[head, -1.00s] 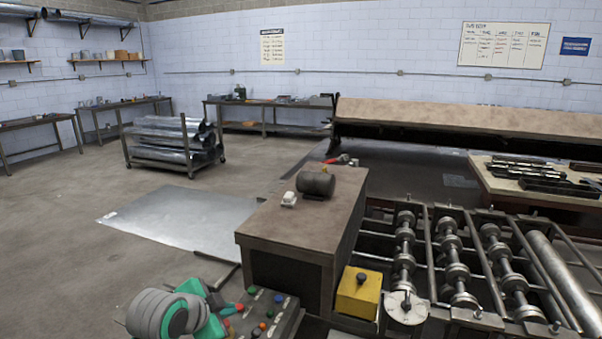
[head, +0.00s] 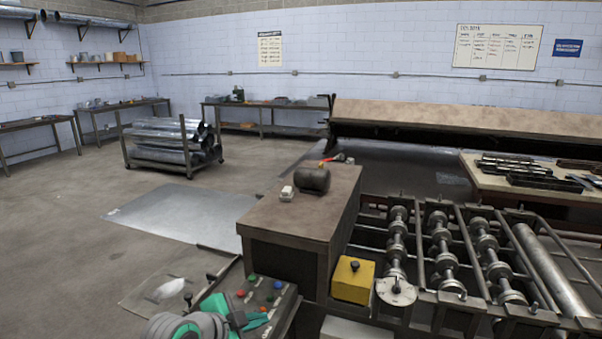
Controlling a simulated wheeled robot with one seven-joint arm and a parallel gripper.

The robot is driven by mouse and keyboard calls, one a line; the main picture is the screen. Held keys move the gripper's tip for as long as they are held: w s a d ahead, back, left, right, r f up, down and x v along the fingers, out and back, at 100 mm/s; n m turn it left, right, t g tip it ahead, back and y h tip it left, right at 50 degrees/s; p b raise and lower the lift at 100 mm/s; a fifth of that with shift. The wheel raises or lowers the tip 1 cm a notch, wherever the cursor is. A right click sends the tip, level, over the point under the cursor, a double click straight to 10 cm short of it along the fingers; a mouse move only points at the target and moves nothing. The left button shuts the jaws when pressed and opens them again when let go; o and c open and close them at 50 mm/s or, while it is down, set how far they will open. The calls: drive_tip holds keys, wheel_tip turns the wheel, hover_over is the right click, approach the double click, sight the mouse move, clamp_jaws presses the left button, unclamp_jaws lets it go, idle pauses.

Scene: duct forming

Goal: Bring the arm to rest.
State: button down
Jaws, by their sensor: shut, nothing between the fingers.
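My arm (head: 178,328), in grey and green, shows at the bottom edge of the head view, left of centre. Only a small part of it is in the picture, low in front of a control panel (head: 262,296) with coloured buttons. I cannot make out my gripper or its fingers; they are out of the picture or hidden.
A brown-topped cabinet (head: 305,215) bears a dark cylinder (head: 313,178) and a small white object (head: 287,193). A roll-forming machine (head: 440,250) with a yellow box (head: 352,280) fills the right. A metal sheet (head: 180,215) lies on the floor; open floor is at left.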

drive_tip(key=s+d+r+m+h, duration=0.15)
drive_tip(key=s+d+h, duration=0.3)
drive_tip(key=d, duration=0.45)
drive_tip(key=s+d+f+m+h, duration=0.1)
drive_tip(key=s+d+m+h, duration=0.3)
drive_tip(key=d, duration=0.5)
drive_tip(key=s+d+r+n+t+h, duration=0.1)
drive_tip(key=s+d+r+t+h, duration=0.15)
drive_tip(key=s, duration=0.25)
drive_tip(key=s+d+r+n+t+h, duration=0.1)
drive_tip(key=s+d+r+t+h, duration=0.15)
drive_tip(key=s+h, duration=0.2)
drive_tip(key=s+a+f+n+y, duration=0.6)
drive_tip(key=s+f+n+y, duration=0.3)
drive_tip(key=s+f, duration=0.3)
drive_tip(key=s+a+f+n+t+y, duration=0.1)
drive_tip(key=s+a+f+n+y, duration=0.6)
drive_tip(key=s+f+y, duration=0.5)
drive_tip(key=shift+s+n, duration=0.65)
drive_tip(key=shift+n, duration=0.2)
